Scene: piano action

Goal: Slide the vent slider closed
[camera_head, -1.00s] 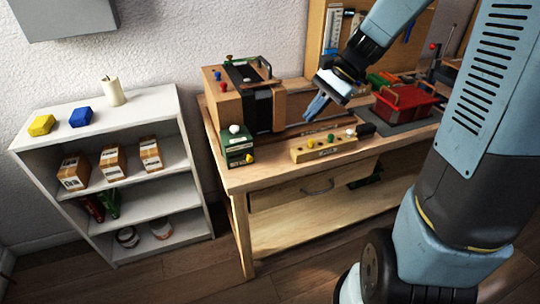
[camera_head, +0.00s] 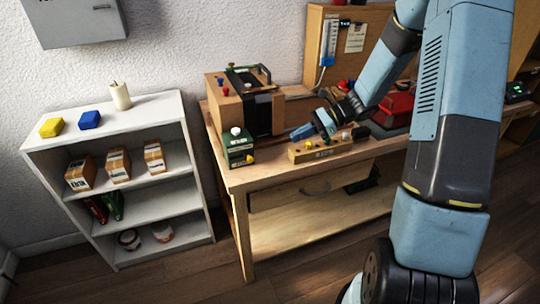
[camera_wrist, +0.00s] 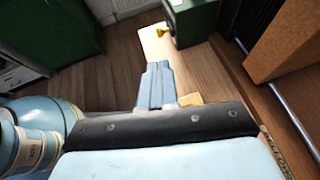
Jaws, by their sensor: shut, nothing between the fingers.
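My gripper (camera_head: 297,134) is low over the workbench, shut and empty, its fingers pointing left towards a small green box (camera_head: 237,148). In the wrist view, my shut blue fingers (camera_wrist: 157,75) point at the green box (camera_wrist: 194,22) and stay apart from it. The box has a yellow knob (camera_wrist: 159,29) on its side, also visible in the head view (camera_head: 250,158), and a white knob (camera_head: 236,131) on top. I cannot tell for sure which part is the vent slider; none is clearly marked.
A wooden case with a black band (camera_head: 228,105) stands behind the green box. A wooden strip with knobs (camera_head: 313,153) lies along the bench front, close below my gripper. Red objects (camera_head: 395,107) stand to the right. A white shelf (camera_head: 150,110) stands at the left.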

